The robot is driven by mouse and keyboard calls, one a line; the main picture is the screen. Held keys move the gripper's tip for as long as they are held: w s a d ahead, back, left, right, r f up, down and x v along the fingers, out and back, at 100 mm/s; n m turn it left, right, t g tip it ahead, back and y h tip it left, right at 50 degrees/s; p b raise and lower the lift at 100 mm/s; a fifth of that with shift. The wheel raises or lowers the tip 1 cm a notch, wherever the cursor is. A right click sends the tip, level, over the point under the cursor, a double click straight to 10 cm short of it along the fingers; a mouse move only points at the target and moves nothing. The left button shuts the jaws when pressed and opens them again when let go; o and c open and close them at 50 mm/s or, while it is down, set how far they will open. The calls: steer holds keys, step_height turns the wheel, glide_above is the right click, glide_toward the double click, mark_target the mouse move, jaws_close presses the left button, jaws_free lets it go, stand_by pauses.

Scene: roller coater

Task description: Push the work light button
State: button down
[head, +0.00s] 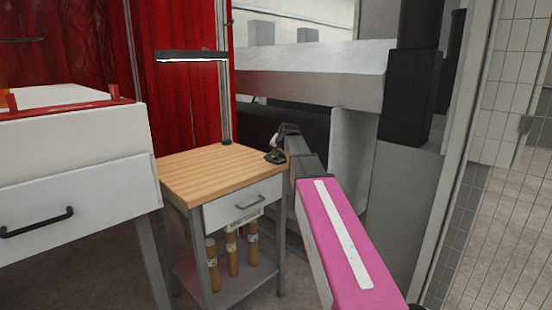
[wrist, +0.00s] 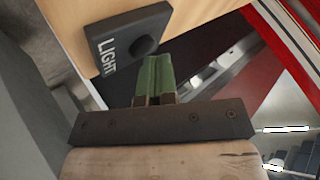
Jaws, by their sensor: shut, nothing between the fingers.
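In the wrist view, a black box marked LIGHT (wrist: 125,37) with a round dark button (wrist: 145,46) sits on a wooden surface. My gripper (wrist: 158,62) is shut and empty, its green fingers side by side. Its fingertips appear just below the button in the picture; I cannot tell whether they touch the box.
A lit lamp bar (head: 192,56) hangs on a post behind the table. A white drawer cabinet (head: 75,190) stands at left. A grey machine (head: 320,70) stands behind my arm at right. The tabletop left of the corner is clear.

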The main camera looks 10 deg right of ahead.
mark_target(277, 158)
steer(key=shift+r, duration=0.4)
steer(key=shift+r, duration=0.1)
steer(key=shift+r, duration=2.95)
